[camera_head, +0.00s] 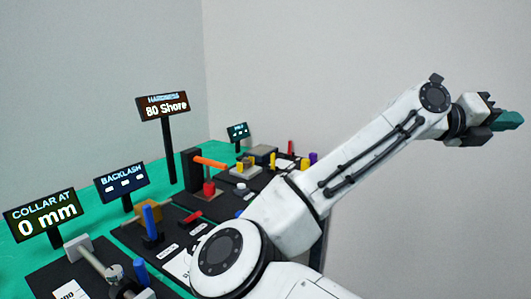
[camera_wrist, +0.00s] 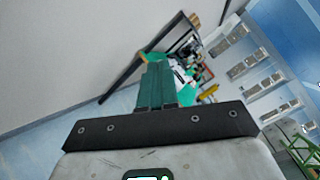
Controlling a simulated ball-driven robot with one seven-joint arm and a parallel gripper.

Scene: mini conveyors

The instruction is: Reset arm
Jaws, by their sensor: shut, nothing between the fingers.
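My white arm reaches from the lower middle up to the right in the head view. My gripper (camera_head: 515,119), with green fingers, is at its end, at the far right, high and away from the table. In the wrist view the green fingers (camera_wrist: 157,85) lie side by side, closed, with nothing between them. They touch no object.
A green-topped table (camera_head: 95,222) at the left holds black stations and signs: "COLLAR AT 0 mm" (camera_head: 43,216), "BACKLASH" (camera_head: 122,182), "HARDNESS 80 Shore" (camera_head: 163,106). My arm hides part of the table. Free air surrounds my gripper.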

